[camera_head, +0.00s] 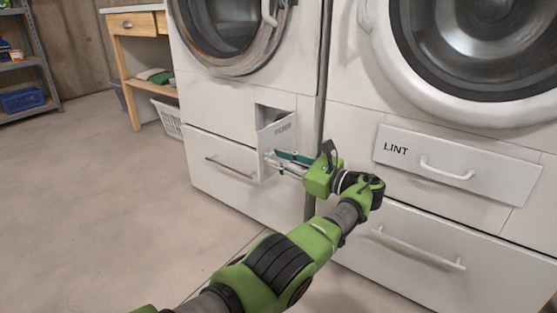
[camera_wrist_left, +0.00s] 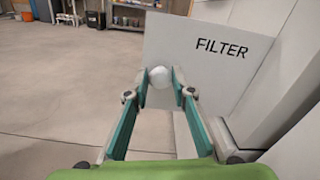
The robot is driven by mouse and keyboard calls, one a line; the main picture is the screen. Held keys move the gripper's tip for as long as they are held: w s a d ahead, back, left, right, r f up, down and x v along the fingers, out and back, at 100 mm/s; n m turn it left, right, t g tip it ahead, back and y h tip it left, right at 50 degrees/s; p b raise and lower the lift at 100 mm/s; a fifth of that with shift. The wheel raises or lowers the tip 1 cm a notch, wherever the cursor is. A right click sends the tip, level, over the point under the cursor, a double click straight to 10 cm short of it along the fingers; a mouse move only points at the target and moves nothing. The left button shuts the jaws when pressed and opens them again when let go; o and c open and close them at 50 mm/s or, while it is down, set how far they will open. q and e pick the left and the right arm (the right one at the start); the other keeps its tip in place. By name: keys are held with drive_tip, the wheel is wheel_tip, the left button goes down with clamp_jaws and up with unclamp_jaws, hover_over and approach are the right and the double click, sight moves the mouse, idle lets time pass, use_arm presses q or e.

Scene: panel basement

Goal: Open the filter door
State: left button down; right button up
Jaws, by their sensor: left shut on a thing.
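The filter door (camera_head: 270,140) is a small white panel low on the front of the left machine. It stands out at an angle from its recess (camera_head: 272,114), with part of the recess showing behind it. In the left wrist view the door (camera_wrist_left: 215,70) faces me with the word FILTER on it. My left gripper (camera_head: 271,158) is in front of the door, its green fingers on either side of a round white knob (camera_wrist_left: 159,77). In the left wrist view the fingertips (camera_wrist_left: 159,84) are shut on this knob. My right gripper is not in view.
A drawer with a bar handle (camera_head: 230,168) is below the door. The right machine has a LINT panel (camera_head: 455,165) with a white handle and a lower drawer (camera_head: 420,250). A wooden table (camera_head: 134,50), basket (camera_head: 167,118) and shelf (camera_head: 30,60) stand at the left. The floor there is clear.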

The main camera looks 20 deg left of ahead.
use_arm(q)
drive_tip(key=shift+f, duration=0.1)
drive_tip(key=c, duration=1.7)
unclamp_jaws()
wheel_tip(320, 180, up, 10)
drive_tip(key=shift+d, duration=0.1)
